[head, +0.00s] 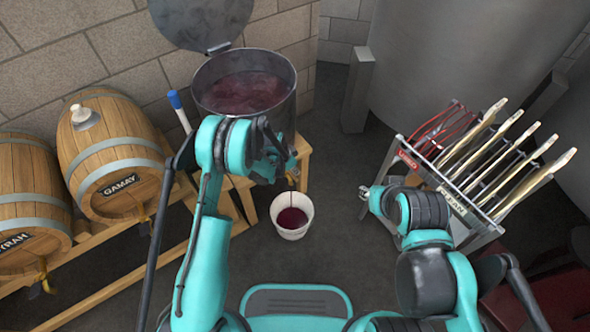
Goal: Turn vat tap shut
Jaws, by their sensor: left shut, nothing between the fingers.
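The vat (290,112) is a round grey metal tub with dark red liquid in it, standing on a wooden stand against the brick wall. Its tap is mostly hidden behind my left arm and gripper. My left gripper (277,163) is at the vat's lower front, fingers shut with nothing between them; I cannot tell whether it touches the tap. A thin dark line hangs below it toward a white bucket (292,232) on the floor, which holds red liquid. My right gripper (366,196) is right of the bucket, clear of the vat; its fingers are too small to read.
The vat's round lid (203,18) stands open behind. Wooden barrels, one labelled Gamay (117,160), lie on a rack at left. A blue-capped stick (178,108) leans beside the vat. A rack (482,222) of pale paddles stands close to my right arm. Floor is free behind the bucket.

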